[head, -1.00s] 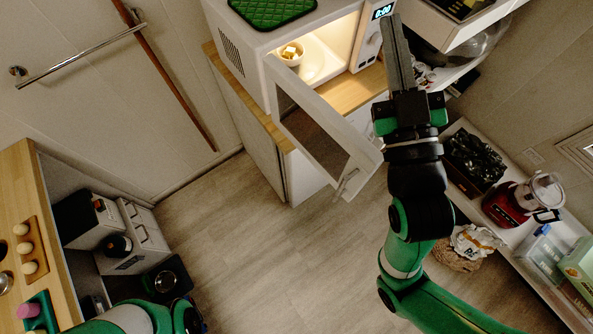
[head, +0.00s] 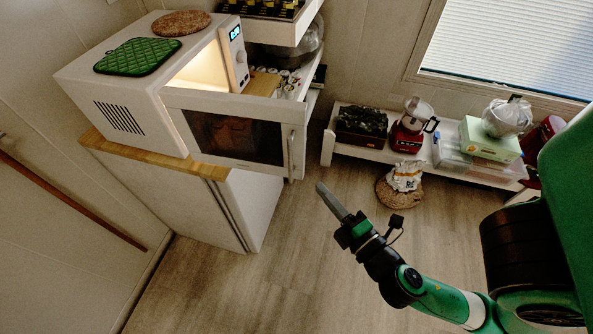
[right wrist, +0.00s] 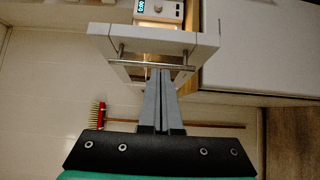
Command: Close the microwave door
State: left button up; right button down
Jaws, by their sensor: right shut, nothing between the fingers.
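The white microwave (head: 150,85) stands on a wood-topped cabinet at the upper left of the head view, lit inside. Its door (head: 235,135), with a dark window, stands open toward me. A vertical handle (head: 291,150) is at the door's right edge. My right gripper (head: 325,190) is shut and empty, below and to the right of the handle, apart from it in the head view. In the right wrist view, the shut fingers (right wrist: 162,75) point toward the door's handle bar (right wrist: 150,65); I cannot tell whether they touch. My left gripper is not in view.
A green quilted mat (head: 138,56) and a round cork mat (head: 181,23) lie on the microwave. A low white shelf (head: 440,163) holds a red food processor and boxes at right. A bag (head: 403,178) sits on the floor. Floor below the door is clear.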

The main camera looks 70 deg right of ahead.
aim_at(299, 163)
jog(key=p+x, duration=0.5)
jog(key=x, duration=0.4)
jog(key=shift+w+d+r, duration=0.15)
jog(key=shift+w+r, duration=0.05)
jog(key=shift+w+d+f, duration=0.15)
jog(key=shift+w+d, duration=0.05)
jog(key=shift+w, duration=0.1)
jog(key=shift+d, duration=0.1)
